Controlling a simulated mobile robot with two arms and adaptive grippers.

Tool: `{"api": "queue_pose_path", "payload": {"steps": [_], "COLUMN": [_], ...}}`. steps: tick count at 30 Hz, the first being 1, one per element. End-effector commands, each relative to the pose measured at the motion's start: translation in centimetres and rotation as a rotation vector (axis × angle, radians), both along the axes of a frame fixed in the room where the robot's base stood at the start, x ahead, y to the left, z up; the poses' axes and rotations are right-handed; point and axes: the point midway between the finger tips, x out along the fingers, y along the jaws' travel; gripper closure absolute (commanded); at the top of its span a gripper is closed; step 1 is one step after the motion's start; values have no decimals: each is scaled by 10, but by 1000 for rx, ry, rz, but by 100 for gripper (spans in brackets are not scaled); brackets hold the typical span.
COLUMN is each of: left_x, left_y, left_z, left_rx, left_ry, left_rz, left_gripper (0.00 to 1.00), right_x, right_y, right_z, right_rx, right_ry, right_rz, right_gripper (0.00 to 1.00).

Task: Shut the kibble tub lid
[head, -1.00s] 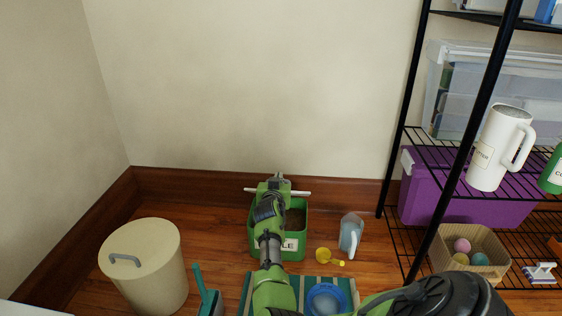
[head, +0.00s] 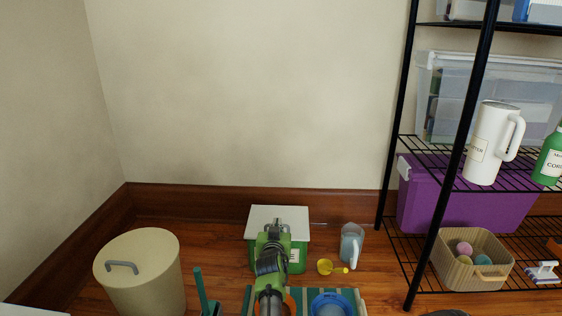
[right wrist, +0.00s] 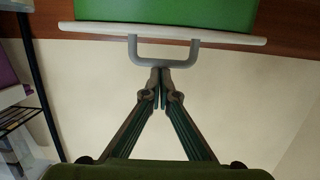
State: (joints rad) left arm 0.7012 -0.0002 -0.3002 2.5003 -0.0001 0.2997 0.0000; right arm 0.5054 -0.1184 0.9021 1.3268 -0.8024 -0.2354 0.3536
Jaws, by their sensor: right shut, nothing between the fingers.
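The green kibble tub (head: 297,256) stands on the floor near the back wall in the head view. Its white lid (head: 279,213) lies over the top and looks flat; whether it is fully seated I cannot tell. My right gripper (head: 274,229) reaches to the front of the lid and hides part of the tub's front. In the right wrist view, my shut, empty fingers (right wrist: 161,76) point at the lid's grey handle (right wrist: 164,60). The tips are at the handle's bar; whether they touch is unclear. The lid's edge (right wrist: 100,28) and the tub (right wrist: 165,12) show beyond.
A cream bin (head: 145,275) stands at left. A clear jug (head: 351,245) and yellow scoop (head: 325,267) are right of the tub. A blue bowl (head: 331,303) sits on a striped mat (head: 359,298) in front. A black wire shelf (head: 466,150) stands at right.

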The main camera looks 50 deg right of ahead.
Motion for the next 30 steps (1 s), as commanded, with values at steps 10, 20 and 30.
{"api": "queue_pose_path", "payload": {"steps": [10,20,30], "left_x": [0,1,1], "left_y": [0,0,0], "left_z": [-7,-7,-7], "left_rx": [1,0,0], "left_ry": [-1,2,2], "left_rz": [0,0,0], "left_gripper": [60,60,60], "right_x": [-6,-7,-5], "right_y": [7,7,4], "right_z": [-30,-30,17], "right_rx": [31,32,15], "right_ry": [30,29,14], "right_rz": [-2,-2,-3], "right_gripper": [100,100,100]}}
